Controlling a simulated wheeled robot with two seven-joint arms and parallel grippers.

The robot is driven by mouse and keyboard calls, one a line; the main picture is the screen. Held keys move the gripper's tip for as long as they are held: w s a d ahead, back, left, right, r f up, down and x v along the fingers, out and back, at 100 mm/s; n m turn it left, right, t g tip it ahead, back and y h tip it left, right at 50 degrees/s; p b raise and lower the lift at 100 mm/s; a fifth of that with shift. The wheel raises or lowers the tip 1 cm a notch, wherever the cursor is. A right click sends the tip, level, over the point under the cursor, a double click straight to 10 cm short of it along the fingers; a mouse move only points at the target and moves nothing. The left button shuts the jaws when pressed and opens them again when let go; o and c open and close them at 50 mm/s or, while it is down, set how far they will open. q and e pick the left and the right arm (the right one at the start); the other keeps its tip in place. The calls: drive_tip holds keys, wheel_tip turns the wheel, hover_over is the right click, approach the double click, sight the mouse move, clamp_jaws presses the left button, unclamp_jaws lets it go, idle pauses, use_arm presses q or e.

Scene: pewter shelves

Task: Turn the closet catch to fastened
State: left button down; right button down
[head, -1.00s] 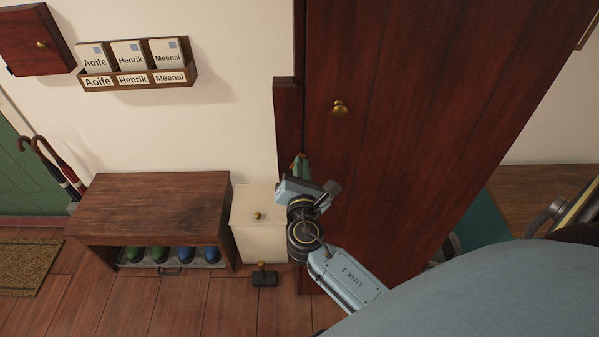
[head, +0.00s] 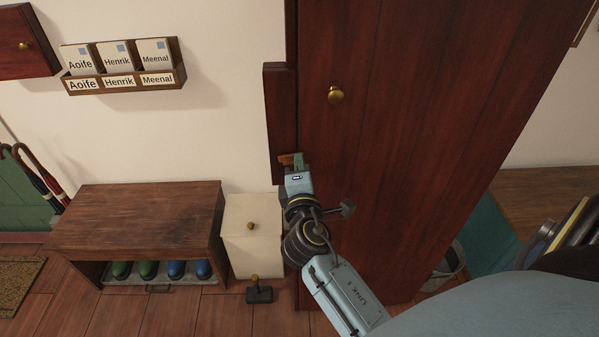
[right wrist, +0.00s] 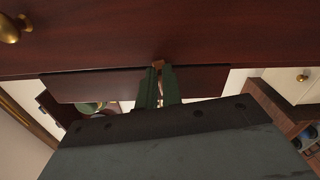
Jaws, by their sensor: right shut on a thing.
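The closet (head: 410,120) has a tall dark red door with a round brass knob (head: 335,94). In the right wrist view the two fingers (right wrist: 160,84) reach the catch's brown end (right wrist: 158,64) against the red wood. The catch's exact angle is hard to tell. My left gripper is not in view.
A wooden shoe bench (head: 140,205) with green and blue shoes stands at lower left. A cream cabinet (head: 252,240) and a small dark block with a knob (head: 259,293) are beside it. A name-labelled letter rack (head: 125,80) hangs on the wall.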

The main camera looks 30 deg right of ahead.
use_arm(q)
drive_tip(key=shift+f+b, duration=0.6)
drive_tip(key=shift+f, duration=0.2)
use_arm(e)
drive_tip(key=shift+f+m, duration=0.25)
drive_tip(key=shift+m, duration=0.75)
drive_tip(key=c, duration=1.6)
unclamp_jaws()
drive_tip(key=shift+o, duration=0.2)
